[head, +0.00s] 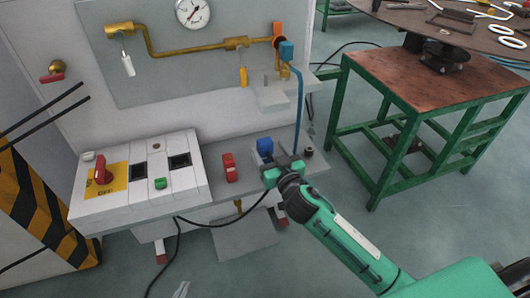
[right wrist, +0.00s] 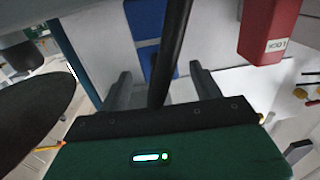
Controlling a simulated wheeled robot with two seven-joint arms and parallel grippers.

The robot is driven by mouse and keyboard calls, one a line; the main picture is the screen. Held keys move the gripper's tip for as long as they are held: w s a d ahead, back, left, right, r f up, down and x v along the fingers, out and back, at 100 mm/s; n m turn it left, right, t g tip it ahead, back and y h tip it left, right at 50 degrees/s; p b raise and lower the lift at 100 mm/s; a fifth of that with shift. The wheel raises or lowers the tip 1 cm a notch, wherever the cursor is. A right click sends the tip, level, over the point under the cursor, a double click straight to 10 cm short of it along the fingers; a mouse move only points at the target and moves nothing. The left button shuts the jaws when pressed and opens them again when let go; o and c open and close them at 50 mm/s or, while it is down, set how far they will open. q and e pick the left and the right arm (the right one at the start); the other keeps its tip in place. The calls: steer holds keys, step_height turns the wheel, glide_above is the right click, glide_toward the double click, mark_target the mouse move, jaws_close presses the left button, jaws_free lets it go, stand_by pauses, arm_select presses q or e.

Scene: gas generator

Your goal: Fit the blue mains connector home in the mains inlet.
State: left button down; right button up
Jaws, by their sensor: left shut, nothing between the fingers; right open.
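A blue fitting (head: 265,147) sits on the grey shelf just left of my right gripper (head: 284,169). The right wrist view shows two blue parts, an upper one (right wrist: 145,18) and a lower one (right wrist: 158,64), with a pale line between them. I cannot tell which is the mains connector and which the inlet, or how deeply they are joined. The fingers of my right gripper (right wrist: 163,88) are apart. A thick black cable (right wrist: 172,50) passes between them in the picture, and neither finger visibly touches it. My left gripper is not in view.
A red block (head: 230,167) stands left of the blue fitting, and also shows in the right wrist view (right wrist: 272,30). A black round fitting (head: 308,152) is close on the right. A blue hose (head: 298,110) runs above. A green-framed table (head: 440,95) stands to the right.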

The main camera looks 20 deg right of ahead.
mark_target(267, 147)
steer(key=shift+w+a, duration=0.2)
steer(key=shift+w, duration=1.65)
steer(key=shift+r, duration=0.1)
steer(key=c, duration=1.2)
